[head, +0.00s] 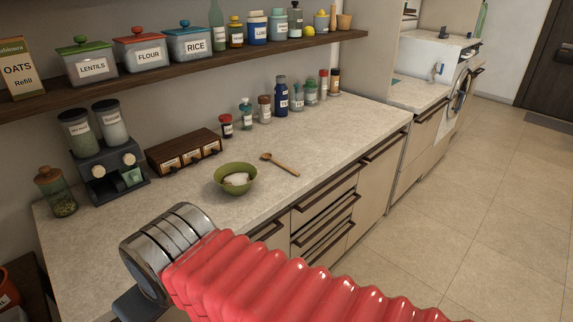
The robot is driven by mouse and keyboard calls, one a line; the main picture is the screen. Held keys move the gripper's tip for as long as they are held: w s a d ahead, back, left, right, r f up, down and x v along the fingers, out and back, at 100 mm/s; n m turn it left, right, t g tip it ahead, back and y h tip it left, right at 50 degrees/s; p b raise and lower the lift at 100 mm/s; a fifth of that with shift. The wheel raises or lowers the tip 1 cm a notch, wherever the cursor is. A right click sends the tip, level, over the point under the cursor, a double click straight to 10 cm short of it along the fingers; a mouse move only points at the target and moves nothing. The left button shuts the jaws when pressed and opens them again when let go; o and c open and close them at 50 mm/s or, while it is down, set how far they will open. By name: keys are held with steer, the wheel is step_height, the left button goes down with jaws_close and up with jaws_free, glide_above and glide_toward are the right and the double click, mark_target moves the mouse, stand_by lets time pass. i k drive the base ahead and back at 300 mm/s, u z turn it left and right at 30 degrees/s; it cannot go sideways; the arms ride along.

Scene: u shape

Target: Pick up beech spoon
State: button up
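The beech spoon (281,164) is a small light-brown wooden spoon lying flat on the counter. Its bowl end points to the upper left and its handle to the lower right. It lies right of a green bowl (222,184) that holds something whitish, with a small gap between them. My red ribbed arm with its metal joint crosses the lower middle of the view, in front of the counter. A dark part of my arm shows at the lower left. My gripper's fingers are not visible, so its opening is hidden.
The stone counter (330,141) has free room right of the spoon. Several spice jars (282,94) stand along the wall. A wooden drawer box (182,152), a dispenser (108,172) and a glass jar (57,194) stand left. A loaded shelf (200,61) hangs above.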

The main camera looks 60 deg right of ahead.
mark_target(266, 156)
steer(key=z, duration=1.7)
